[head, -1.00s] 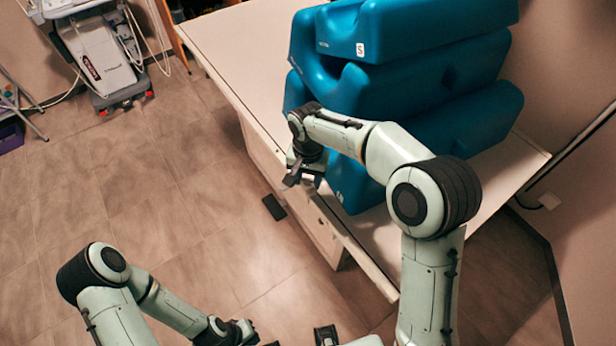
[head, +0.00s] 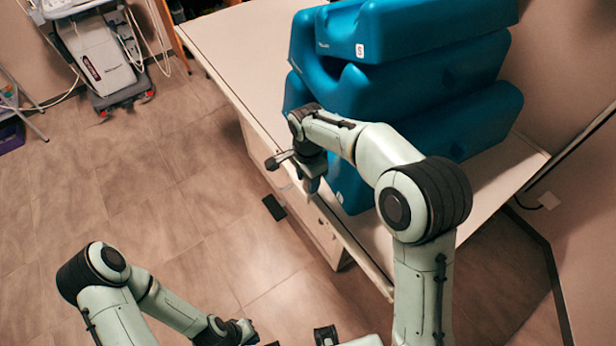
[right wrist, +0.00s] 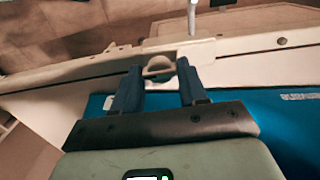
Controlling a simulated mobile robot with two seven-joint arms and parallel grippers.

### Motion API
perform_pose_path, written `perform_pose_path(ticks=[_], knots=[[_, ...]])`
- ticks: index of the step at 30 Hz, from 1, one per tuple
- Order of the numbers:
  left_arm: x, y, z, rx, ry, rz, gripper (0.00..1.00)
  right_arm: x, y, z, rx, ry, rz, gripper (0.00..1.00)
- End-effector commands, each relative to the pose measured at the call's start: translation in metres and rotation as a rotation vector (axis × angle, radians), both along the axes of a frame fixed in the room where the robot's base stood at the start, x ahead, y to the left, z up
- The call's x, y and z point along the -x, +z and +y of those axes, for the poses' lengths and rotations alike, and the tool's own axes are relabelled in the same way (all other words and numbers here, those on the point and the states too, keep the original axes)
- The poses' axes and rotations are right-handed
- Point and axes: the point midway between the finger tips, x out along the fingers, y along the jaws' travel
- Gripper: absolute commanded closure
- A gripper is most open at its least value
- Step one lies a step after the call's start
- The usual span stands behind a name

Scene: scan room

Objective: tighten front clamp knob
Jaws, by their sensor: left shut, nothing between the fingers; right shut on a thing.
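My right gripper (head: 293,174) is at the front edge of the pale table, beside the blue blocks. In the right wrist view its two dark fingers (right wrist: 158,84) stand either side of a small pale rounded piece at the table edge, which looks like the front clamp knob (right wrist: 158,67). The gripper is shut on it, though finger contact is hard to see. A light metal post (right wrist: 192,18) rises just beyond. In the head view the knob cannot be told apart from the gripper. My left gripper (head: 247,334) is low at the bottom of the head view, shut and empty.
Large blue foam blocks (head: 430,85) are stacked on the pale table (head: 235,45), close to my right wrist. A white wheeled machine (head: 100,58) stands at the far left. A dark flat thing (head: 274,207) lies beside the table. The floor on the left is mostly clear.

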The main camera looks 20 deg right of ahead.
Motion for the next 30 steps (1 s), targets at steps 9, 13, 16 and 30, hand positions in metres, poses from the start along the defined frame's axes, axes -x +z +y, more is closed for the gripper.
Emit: perform_pose_path(ticks=[9, 13, 16, 30], knots=[[-0.0001, 0.0002, 0.0000, 0.000, 0.000, 0.000, 1.00, -0.0003, 0.0004, 0.0000, 0.000, -0.024, -0.001, 0.88], [-0.0001, 0.0002, 0.0000, 0.000, 0.000, 0.000, 1.00, -0.0003, 0.0003, 0.0000, 0.000, -0.024, -0.001, 0.88], [-0.0001, 0.0002, 0.0000, 0.000, 0.000, 0.000, 1.00, -0.0003, 0.0003, 0.0000, 0.000, -0.024, -0.001, 0.54], [-0.0008, 0.0012, 0.0000, 0.000, 0.000, -0.001, 1.00, -0.0008, 0.0074, 0.0002, -0.001, -0.022, -0.003, 0.32]])
